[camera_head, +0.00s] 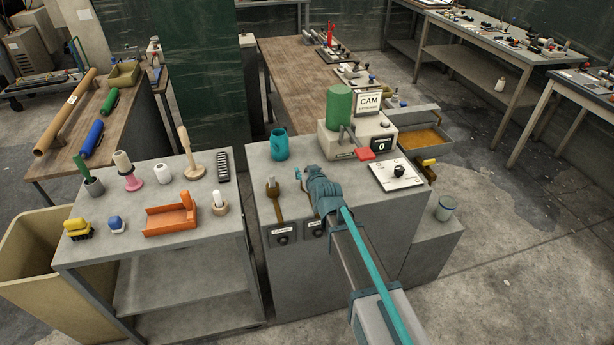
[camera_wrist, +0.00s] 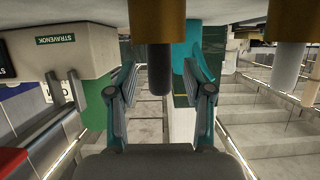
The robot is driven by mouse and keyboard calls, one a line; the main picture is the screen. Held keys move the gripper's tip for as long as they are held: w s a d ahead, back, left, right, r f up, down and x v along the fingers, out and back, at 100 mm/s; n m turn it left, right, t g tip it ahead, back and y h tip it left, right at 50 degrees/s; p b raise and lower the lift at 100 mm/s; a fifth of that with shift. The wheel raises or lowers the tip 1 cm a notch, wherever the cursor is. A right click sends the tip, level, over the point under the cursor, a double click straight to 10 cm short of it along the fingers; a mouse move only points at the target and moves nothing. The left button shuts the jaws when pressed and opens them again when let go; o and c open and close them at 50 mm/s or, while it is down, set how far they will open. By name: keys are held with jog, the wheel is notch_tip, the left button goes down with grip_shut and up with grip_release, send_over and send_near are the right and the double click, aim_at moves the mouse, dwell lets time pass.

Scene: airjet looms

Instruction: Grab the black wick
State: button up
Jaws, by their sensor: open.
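The black wick (camera_wrist: 158,72) is a dark upright cylinder in a brass holder (camera_wrist: 157,20). The wrist view shows it upside down, hanging from the top of the picture. My gripper (camera_wrist: 160,78) is open, with one finger on each side of the wick, and I see gaps between them. In the head view my gripper (camera_head: 303,180) is low over the grey cabinet top (camera_head: 340,190), and it hides this wick. A second brass holder (camera_head: 272,188) stands to its left; in the wrist view its wick (camera_wrist: 288,65) looks lighter grey.
A teal mug (camera_head: 279,145) stands behind my gripper. The machine with a green cylinder (camera_head: 339,107) and CAM sign (camera_head: 368,103) is to the right. Two labelled knobs (camera_head: 282,238) are on the cabinet front. A cart (camera_head: 110,200) with loose items stands left.

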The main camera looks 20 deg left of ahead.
jog(key=shift+c, duration=0.3)
jog(key=c, duration=0.9)
jog(key=shift+r, duration=0.1)
